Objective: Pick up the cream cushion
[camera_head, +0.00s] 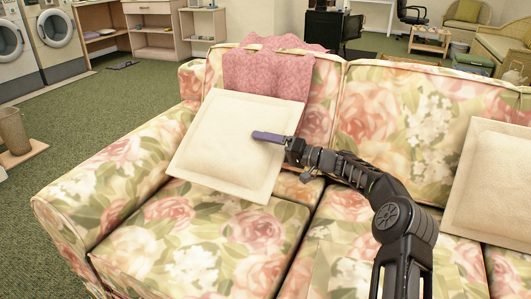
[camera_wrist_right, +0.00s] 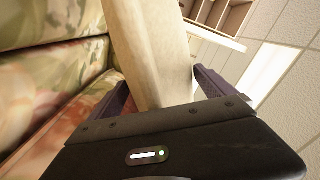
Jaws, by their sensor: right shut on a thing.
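A square cream cushion (camera_head: 225,150) with a flanged edge is tilted in front of the left backrest of the floral sofa. My right gripper (camera_head: 268,137) is at its right side, with one purple finger lying across its front face. In the right wrist view, the cushion (camera_wrist_right: 150,45) stands between the two fingers of my right gripper (camera_wrist_right: 165,92), which is shut on it. I cannot tell whether its lower edge touches the seat. A second cream cushion (camera_head: 490,190) rests at the right of the sofa. My left gripper is not in view.
The floral sofa (camera_head: 130,235) fills the foreground, its left arm beside the cushion. A pink throw (camera_head: 265,75) hangs over the backrest behind the cushion. Green carpet (camera_head: 75,125) is open to the left, with a wastebasket (camera_head: 14,130) and washing machines (camera_head: 58,35) beyond.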

